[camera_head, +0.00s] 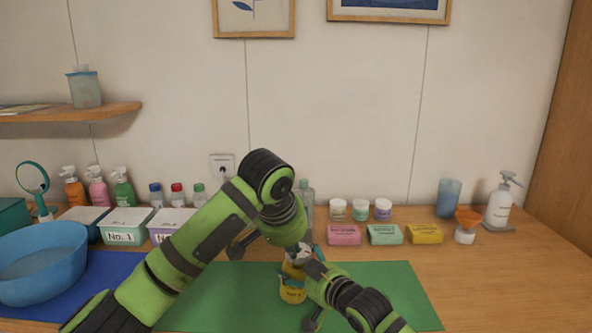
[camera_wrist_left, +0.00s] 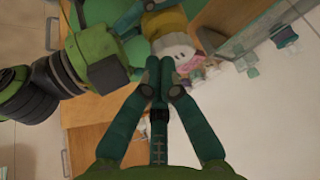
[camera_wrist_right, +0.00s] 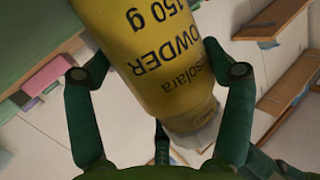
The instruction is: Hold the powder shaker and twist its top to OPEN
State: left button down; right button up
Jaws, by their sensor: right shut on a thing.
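The yellow powder shaker (camera_head: 291,294) is over the green mat (camera_head: 400,290) in the head view, partly hidden by my arms. In the right wrist view its yellow body (camera_wrist_right: 155,55), with "POWDER 150 g" lettering, lies between the fingers of my right gripper (camera_wrist_right: 160,72), which is shut on it. Its pale end (camera_wrist_right: 195,130) points toward the palm side. In the left wrist view its white top (camera_wrist_left: 178,47) shows just beyond the fingertips of my left gripper (camera_wrist_left: 160,62). Those fingertips are together with nothing visible between them. Whether they touch the top cannot be told.
A blue basin (camera_head: 40,265) stands on a blue mat at the left. Lidded boxes (camera_head: 125,228), bottles and soap dispensers line the back left. Several soap bars (camera_head: 384,234) and jars stand behind the mat. A white pump bottle (camera_head: 499,205) is at the back right; the front right table is clear.

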aim_at(291, 260)
pick_arm(q)
notch_tip(291, 260, up, 3)
jog(key=shift+s+d+r, duration=0.1)
jog(key=shift+d+r, duration=0.05)
jog(key=shift+w+a+f, duration=0.1)
jog(key=shift+a+f, duration=0.2)
jog(key=shift+f, duration=0.7)
jog(key=shift+w+a+f, duration=0.1)
jog(key=shift+a+f, duration=0.15)
jog(key=shift+f, duration=0.7)
jog(key=shift+w+a+f, duration=0.1)
jog(key=shift+a+f, duration=0.2)
jog(key=shift+f, duration=0.7)
jog(key=shift+w+d, duration=0.35)
jog(key=shift+w, duration=0.1)
jog(key=shift+s+d+f, duration=0.1)
jog(key=shift+d+f, duration=0.05)
